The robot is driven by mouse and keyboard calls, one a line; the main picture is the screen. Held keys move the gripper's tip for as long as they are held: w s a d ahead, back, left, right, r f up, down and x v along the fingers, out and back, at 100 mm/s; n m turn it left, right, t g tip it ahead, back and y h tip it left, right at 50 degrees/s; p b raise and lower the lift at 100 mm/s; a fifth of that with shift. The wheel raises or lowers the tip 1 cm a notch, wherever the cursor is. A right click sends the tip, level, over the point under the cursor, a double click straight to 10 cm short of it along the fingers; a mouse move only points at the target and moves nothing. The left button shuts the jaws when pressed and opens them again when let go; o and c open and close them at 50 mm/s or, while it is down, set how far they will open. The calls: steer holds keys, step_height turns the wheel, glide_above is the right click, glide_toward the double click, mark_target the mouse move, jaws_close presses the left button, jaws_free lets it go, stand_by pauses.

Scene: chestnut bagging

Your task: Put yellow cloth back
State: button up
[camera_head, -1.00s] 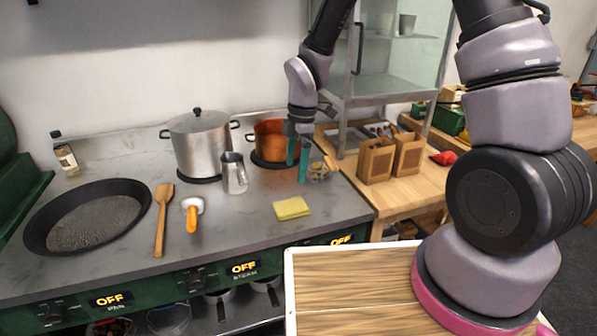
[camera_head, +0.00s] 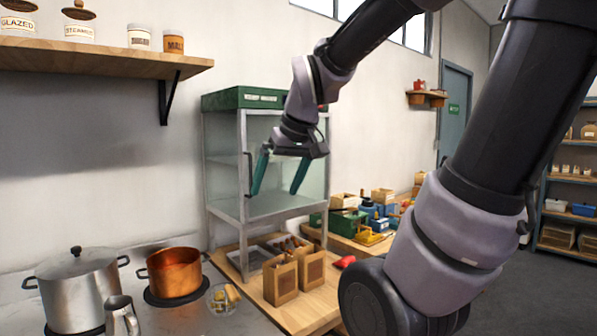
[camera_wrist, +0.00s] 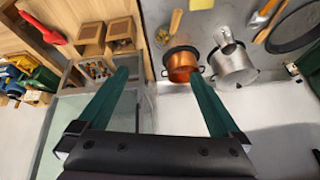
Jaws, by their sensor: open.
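The yellow cloth (camera_wrist: 201,4) shows only as a small yellow patch at the top edge of the wrist view. It is out of the head view. My gripper (camera_head: 276,190) is open and empty, raised in front of the glass-sided cabinet (camera_head: 245,150). In the wrist view, my gripper's (camera_wrist: 160,76) teal fingers are spread, with nothing between them. The cloth lies well beyond the fingertips there.
A copper pot (camera_head: 174,272), a steel pot (camera_head: 76,290) and a metal jug (camera_head: 121,318) stand on the stove top. Two wooden boxes (camera_head: 281,283) stand on the wooden counter in front of the cabinet. A wall shelf (camera_head: 100,70) holds jars.

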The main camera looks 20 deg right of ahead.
steer(key=s+d+r+m+t, duration=0.1)
steer(key=s+d+r+m, duration=0.1)
steer(key=s+m, duration=0.3)
steer(key=shift+s+d+r+t, duration=0.15)
steer(key=shift+d+r+t, duration=0.2)
steer(key=shift+r, duration=0.3)
stand_by(0.5)
